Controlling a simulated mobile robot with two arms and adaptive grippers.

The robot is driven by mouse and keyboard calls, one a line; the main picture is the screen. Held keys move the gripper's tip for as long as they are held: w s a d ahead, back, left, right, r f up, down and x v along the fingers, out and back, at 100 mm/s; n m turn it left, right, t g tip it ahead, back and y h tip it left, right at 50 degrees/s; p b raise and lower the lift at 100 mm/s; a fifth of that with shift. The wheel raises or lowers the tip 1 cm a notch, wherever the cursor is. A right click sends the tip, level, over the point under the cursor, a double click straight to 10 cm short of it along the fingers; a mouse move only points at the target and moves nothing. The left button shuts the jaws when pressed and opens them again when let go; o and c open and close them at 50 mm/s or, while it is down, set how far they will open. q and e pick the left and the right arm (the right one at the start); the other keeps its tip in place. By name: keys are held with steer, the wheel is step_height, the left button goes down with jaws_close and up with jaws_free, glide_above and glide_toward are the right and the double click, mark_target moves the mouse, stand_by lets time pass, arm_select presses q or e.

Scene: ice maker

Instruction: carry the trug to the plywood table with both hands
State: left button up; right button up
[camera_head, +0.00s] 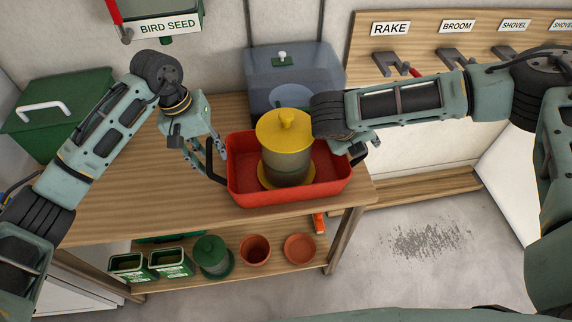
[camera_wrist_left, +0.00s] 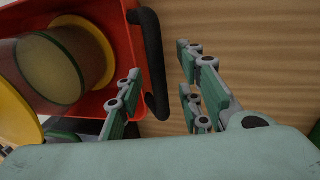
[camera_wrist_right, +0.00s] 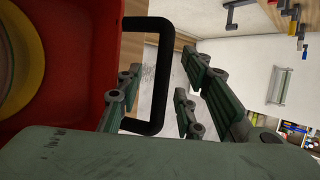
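The trug is a red tray (camera_head: 290,192) with a black handle at each end. It stands on a wooden table (camera_head: 130,215); I cannot tell whether this is the plywood table. A yellow-lidded container (camera_head: 285,145) stands upright in the trug. My left gripper (camera_head: 211,160) is open at the trug's left handle (camera_wrist_left: 152,60), which shows between its fingers (camera_wrist_left: 158,90) in the left wrist view. My right gripper (camera_head: 366,147) is open at the right handle (camera_wrist_right: 157,70), which shows between its fingers (camera_wrist_right: 160,92) in the right wrist view. Neither gripper visibly closes on a handle.
A clear bin (camera_head: 292,78) stands close behind the trug. A green box (camera_head: 58,115) with a white handle stands at the left. Pots (camera_head: 255,248) and green containers sit on the lower shelf. A tool rack (camera_head: 400,45) is on the wall. Floor is clear at the right.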

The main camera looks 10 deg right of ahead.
arm_select(q)
jaws_close()
arm_select(e)
jaws_close()
arm_select(q)
steer(key=shift+r, duration=0.15)
